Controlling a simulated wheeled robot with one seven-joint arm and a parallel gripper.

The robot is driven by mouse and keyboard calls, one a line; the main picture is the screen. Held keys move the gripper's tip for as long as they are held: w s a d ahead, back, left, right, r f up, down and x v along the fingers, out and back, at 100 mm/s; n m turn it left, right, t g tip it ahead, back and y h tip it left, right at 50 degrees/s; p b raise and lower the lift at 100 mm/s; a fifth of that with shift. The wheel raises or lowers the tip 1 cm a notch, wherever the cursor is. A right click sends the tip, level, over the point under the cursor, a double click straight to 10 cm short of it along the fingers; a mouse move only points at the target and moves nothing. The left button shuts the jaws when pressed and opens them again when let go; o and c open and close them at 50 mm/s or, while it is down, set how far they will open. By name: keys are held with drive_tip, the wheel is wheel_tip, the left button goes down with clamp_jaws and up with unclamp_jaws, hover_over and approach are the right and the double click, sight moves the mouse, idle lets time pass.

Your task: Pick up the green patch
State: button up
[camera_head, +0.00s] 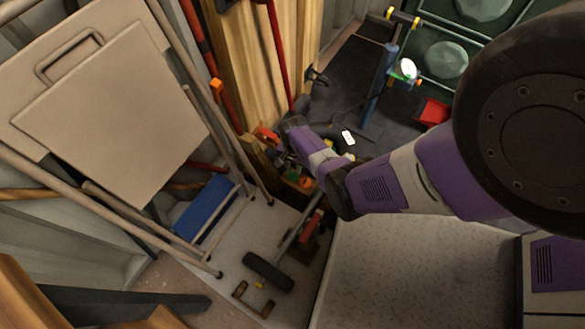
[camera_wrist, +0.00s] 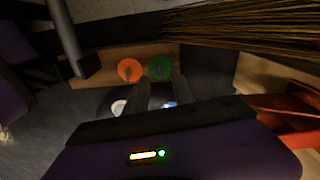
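The green patch (camera_wrist: 160,68) is a small round disc in the wrist view, upright against a wooden board (camera_wrist: 105,78). It lies just beyond my gripper (camera_wrist: 161,84), between the lines of its two fingers. The fingers are apart, with nothing visibly held between them, and I cannot tell how far they are from the disc. In the head view a small green spot (camera_head: 292,172), likely the same patch, shows by the wood below my arm. My fingertips cannot be made out there.
An orange disc (camera_wrist: 130,69) sits close left of the green one. Broom bristles (camera_wrist: 240,28) hang at the upper right, and a dark pole (camera_wrist: 65,35) stands at the left. A folding chair (camera_head: 115,115) and a blue box (camera_head: 204,209) crowd the left of the head view.

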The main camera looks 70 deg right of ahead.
sight(293, 174)
wheel_tip(293, 174, down, 4)
drive_tip(key=shift+w+a+r+b, duration=0.1)
drive_tip(key=shift+b, duration=1)
clamp_jaws()
idle(0.5)
